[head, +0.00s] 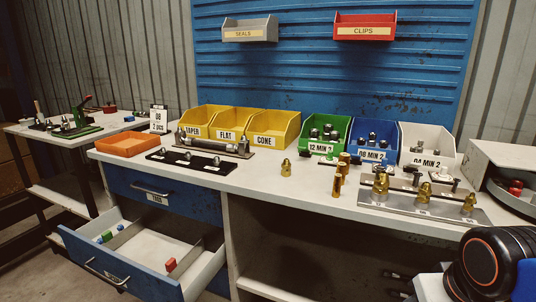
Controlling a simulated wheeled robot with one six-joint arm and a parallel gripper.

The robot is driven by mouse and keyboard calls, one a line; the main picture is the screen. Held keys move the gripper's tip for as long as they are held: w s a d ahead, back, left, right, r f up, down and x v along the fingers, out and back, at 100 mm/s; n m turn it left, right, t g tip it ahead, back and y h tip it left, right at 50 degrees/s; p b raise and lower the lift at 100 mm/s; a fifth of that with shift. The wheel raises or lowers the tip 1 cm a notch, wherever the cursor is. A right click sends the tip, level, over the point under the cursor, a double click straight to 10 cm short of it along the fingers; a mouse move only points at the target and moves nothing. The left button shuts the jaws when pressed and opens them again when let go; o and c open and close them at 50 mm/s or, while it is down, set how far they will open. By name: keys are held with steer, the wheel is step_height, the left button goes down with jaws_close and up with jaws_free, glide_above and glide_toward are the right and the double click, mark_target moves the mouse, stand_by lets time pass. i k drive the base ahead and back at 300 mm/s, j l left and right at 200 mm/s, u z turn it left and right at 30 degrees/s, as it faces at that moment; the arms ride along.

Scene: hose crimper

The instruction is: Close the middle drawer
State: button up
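The middle drawer (92,266) is the blue-fronted one below the shut top drawer. It is pulled well out of the bench at the lower left. Its bar handle (106,273) and label face front. Inside its pale compartments lie a red block (171,265), a green block (107,236) and small blue pieces. My gripper (393,284) is at the bottom, right of centre, far to the right of the drawer. Its two dark fingers look apart, with nothing seen between them. Part of it is cut off by the frame's lower edge.
The shut top drawer (165,193) has its own handle. The bench top (250,181) carries an orange tray (128,144), yellow bins, green, blue and white bins, and brass fittings. An open shelf space (300,260) lies right of the drawers. A side table (50,140) stands left.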

mark_target(137, 266)
steer(key=u, duration=1.6)
